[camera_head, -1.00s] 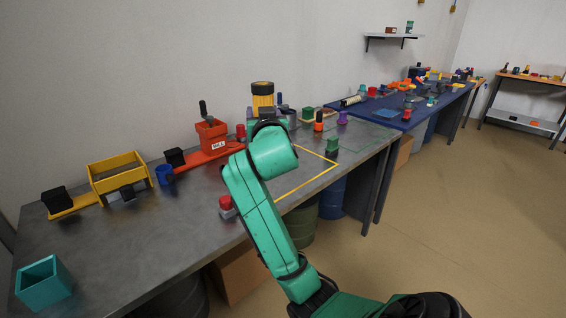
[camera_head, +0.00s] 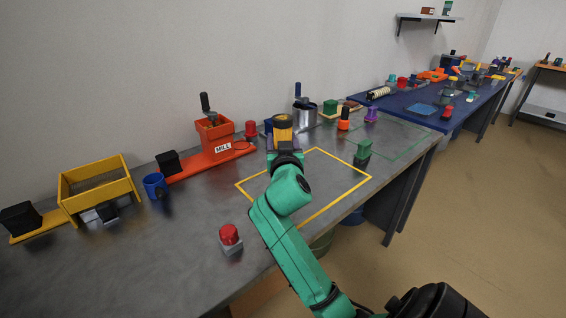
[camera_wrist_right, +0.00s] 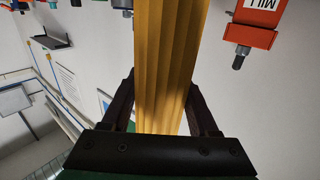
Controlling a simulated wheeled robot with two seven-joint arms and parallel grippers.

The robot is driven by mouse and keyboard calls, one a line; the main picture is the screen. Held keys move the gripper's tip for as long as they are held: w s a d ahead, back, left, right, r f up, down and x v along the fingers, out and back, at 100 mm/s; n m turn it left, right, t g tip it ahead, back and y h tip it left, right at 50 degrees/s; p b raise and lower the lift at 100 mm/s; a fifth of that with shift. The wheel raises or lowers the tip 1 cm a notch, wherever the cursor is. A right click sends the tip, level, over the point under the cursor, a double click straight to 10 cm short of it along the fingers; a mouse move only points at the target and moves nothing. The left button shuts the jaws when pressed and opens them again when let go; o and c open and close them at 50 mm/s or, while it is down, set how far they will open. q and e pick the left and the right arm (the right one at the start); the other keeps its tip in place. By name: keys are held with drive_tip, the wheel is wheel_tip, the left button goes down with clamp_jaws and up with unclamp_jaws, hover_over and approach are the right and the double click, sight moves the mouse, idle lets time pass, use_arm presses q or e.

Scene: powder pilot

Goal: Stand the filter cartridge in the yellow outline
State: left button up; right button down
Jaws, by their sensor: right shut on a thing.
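The filter cartridge (camera_head: 283,135) is yellow-orange and shows just beyond my right gripper (camera_head: 285,156) in the head view. In the right wrist view the pleated yellow cartridge (camera_wrist_right: 168,50) runs between my right gripper's dark fingers (camera_wrist_right: 163,88), which are shut on it. The yellow outline (camera_head: 340,200) is a rectangle painted on the grey bench. The gripper and cartridge appear over its back left part. My arm hides some of the outline and the cartridge's lower end, so I cannot tell whether it touches the bench. My left gripper is not in view.
The bench inside the outline looks clear.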

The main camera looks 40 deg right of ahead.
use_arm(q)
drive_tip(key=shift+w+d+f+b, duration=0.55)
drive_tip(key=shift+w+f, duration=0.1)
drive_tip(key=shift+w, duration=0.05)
use_arm(e)
wheel_tip(320, 180, down, 5)
drive_tip(key=shift+s+f, duration=0.1)
drive_tip(key=shift+c, duration=0.8)
unclamp_jaws()
drive_tip(key=shift+a, duration=0.1)
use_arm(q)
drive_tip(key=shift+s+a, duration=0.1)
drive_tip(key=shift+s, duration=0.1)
use_arm(e)
drive_tip(key=shift+s, duration=0.1)
